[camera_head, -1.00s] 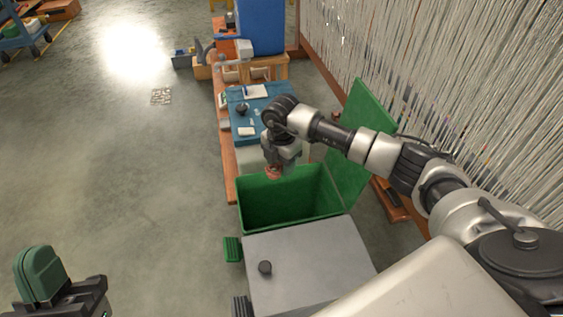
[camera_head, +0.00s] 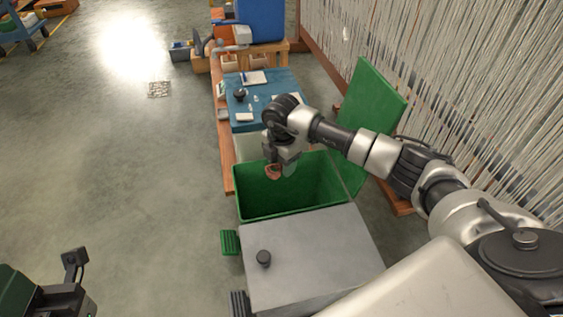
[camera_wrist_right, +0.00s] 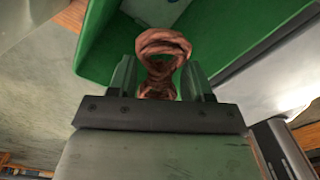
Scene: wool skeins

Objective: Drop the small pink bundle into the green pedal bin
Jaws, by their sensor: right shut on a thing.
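The small pink bundle (camera_head: 273,172), a twisted brownish-pink skein, hangs in my right gripper (camera_head: 281,166). In the right wrist view the bundle (camera_wrist_right: 162,48) sits between the two green fingers (camera_wrist_right: 161,82), its looped end sticking out past them. The green pedal bin (camera_head: 257,209) stands with its lid (camera_head: 372,107) raised on the right. My right gripper is shut on the bundle over the bin's mouth, near the far rim. My left gripper (camera_head: 48,285) is partly in view at the lower left corner; its jaw opening is unclear.
A grey-topped bin or cabinet (camera_head: 310,255) with a black knob stands in front of the green bin. A green pedal (camera_head: 230,242) juts out at left. A bench with a blue mat (camera_head: 275,85) lies beyond. White hanging yarn lines the right. The floor at left is clear.

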